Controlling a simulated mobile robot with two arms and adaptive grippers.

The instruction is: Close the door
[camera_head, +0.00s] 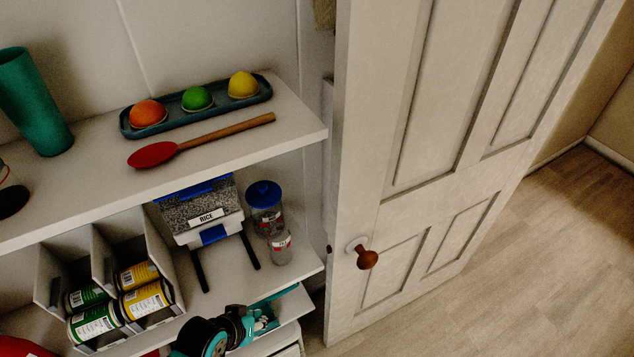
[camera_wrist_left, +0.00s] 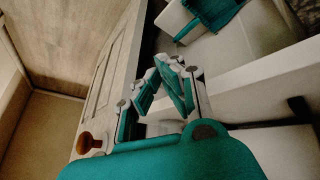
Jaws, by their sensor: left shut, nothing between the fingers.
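The white panelled door (camera_head: 445,110) stands open to the right of the shelves in the head view, its free edge facing the shelf ends. A round brown knob (camera_head: 367,258) sits low on its near side. My left gripper (camera_head: 264,318) is at the bottom of the head view, by the lower shelf and left of the knob, clear of it. In the left wrist view, the teal fingers (camera_wrist_left: 170,82) are shut with nothing held. There the door (camera_wrist_left: 108,75) and knob (camera_wrist_left: 89,143) lie to the left of the fingers. My right gripper is not in view.
White shelves (camera_head: 300,118) fill the left side. They hold a teal tray (camera_head: 215,109) with three coloured balls, a red spoon (camera_head: 153,154), a rice container (camera_head: 205,212), a blue-lidded jar (camera_head: 265,205) and several cans. The wooden floor (camera_head: 540,250) right of the door is clear.

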